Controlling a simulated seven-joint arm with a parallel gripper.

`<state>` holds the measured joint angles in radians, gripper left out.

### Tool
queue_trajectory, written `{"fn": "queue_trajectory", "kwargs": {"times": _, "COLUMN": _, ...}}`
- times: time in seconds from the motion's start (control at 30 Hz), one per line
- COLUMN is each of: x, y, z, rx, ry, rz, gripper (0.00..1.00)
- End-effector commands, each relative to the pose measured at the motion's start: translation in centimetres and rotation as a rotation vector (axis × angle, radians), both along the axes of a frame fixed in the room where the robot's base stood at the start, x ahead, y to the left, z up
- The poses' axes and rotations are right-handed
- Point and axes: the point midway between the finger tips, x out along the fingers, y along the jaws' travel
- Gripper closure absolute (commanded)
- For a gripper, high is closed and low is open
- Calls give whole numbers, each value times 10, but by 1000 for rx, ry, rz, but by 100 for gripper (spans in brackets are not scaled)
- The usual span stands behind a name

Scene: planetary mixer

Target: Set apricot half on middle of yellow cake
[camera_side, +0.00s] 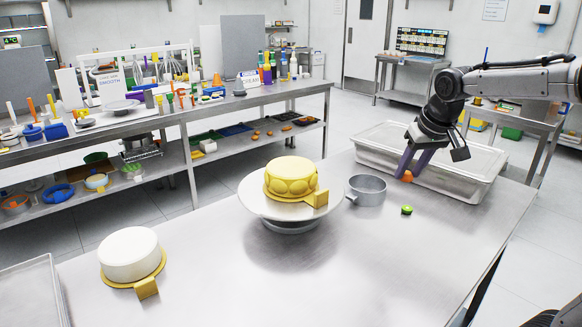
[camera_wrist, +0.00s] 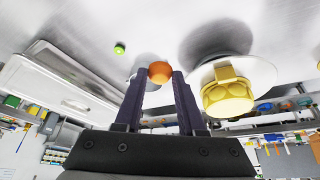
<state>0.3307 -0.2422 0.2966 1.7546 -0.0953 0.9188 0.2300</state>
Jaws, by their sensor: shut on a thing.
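The yellow cake (camera_side: 291,178) sits on a white turntable (camera_side: 256,206) in the middle of the steel table. It also shows at the right in the wrist view (camera_wrist: 228,97). My gripper (camera_side: 406,176) is shut on the orange apricot half (camera_side: 408,177), held between the fingertips to the right of the cake. The apricot half also shows between the fingers in the wrist view (camera_wrist: 160,72). My gripper is apart from the cake, beyond the small grey pan. I cannot tell the exact height of the apricot half above the table.
A grey pan (camera_side: 367,190) stands between the turntable and my gripper. A small green item (camera_side: 407,210) lies in front. A lidded bin (camera_side: 470,172) is behind my gripper. A white cake (camera_side: 130,254) stands at front left. The table's front middle is clear.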

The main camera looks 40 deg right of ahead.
Motion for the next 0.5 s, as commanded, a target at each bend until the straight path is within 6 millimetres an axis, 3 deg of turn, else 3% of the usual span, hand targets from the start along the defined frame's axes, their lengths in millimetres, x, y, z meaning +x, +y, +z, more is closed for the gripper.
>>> {"fn": "queue_trajectory", "kwargs": {"times": 0.3, "x": 83, "y": 53, "z": 69, "rx": -1, "ry": -1, "rz": 539, "gripper": 100}}
{"fn": "queue_trajectory", "kwargs": {"times": 0.5, "x": 119, "y": 82, "z": 94, "rx": -4, "ry": 1, "rz": 699, "gripper": 100}}
